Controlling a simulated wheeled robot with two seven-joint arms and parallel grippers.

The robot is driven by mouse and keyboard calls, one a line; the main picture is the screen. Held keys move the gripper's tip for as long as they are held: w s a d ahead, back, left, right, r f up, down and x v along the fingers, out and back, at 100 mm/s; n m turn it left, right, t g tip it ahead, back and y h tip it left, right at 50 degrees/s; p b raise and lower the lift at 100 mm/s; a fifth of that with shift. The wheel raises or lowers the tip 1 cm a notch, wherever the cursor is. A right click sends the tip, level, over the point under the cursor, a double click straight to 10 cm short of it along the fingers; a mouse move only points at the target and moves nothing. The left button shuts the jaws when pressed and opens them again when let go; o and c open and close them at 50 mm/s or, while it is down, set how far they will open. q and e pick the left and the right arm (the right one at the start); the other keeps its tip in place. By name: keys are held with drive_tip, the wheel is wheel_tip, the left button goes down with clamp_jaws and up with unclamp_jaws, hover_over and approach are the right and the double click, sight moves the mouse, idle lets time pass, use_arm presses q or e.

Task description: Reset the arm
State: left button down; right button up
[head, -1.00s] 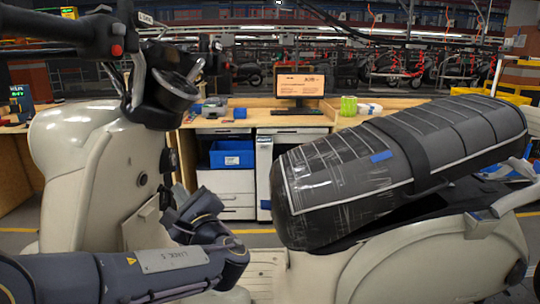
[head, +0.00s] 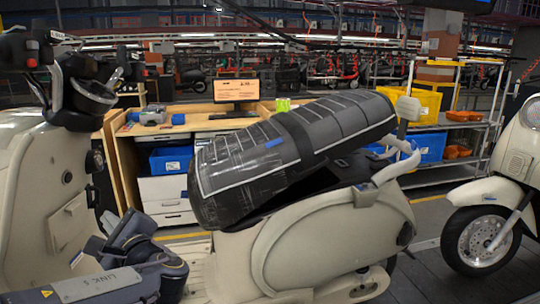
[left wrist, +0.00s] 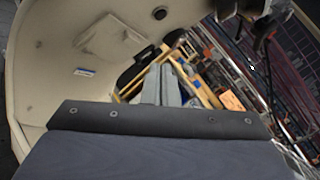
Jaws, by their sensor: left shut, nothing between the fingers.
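My left arm comes in at the lower left of the head view, beside the cream scooter (head: 325,245). My left gripper (head: 108,222) is partly hidden behind my wrist, low between the scooter's front shield and its seat. In the left wrist view the two grey fingers (left wrist: 163,78) lie together, shut and empty, with the cream front shield (left wrist: 60,60) close on the left. The scooter's dark seat (head: 290,150) is tilted up at its rear and has clear wrapping on its front part. My right gripper is in neither view.
A wooden workbench (head: 126,158) with a monitor (head: 235,91) and a blue bin (head: 170,158) stands behind the scooter. A second scooter (head: 490,205) is at the right. A shelf with a yellow crate (head: 424,103) is at the back right. Floor shows between the scooters.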

use_arm(q)
drive_tip(key=s+a+f+n+g+h, duration=0.2)
drive_tip(key=s+f+n+g+h, duration=0.25)
drive_tip(key=s+f, duration=0.4)
drive_tip(key=s+a+f+n+g+h, duration=0.25)
drive_tip(key=s+f+n+g, duration=0.2)
drive_tip(key=s+f, duration=0.35)
drive_tip(key=s+d+f+n+t+h, duration=0.1)
drive_tip(key=s+d+n+h, duration=0.4)
drive_tip(key=d, duration=0.3)
drive_tip(key=s+d+f+n+t+h, duration=0.1)
drive_tip(key=s+d+n+h, duration=0.3)
drive_tip(key=d, duration=0.4)
drive_tip(key=shift+s+d+n+t+h, duration=0.15)
drive_tip(key=shift+s+n+t+h, duration=0.2)
drive_tip(key=shift+n+h, duration=0.55)
drive_tip(key=shift+m, duration=0.3)
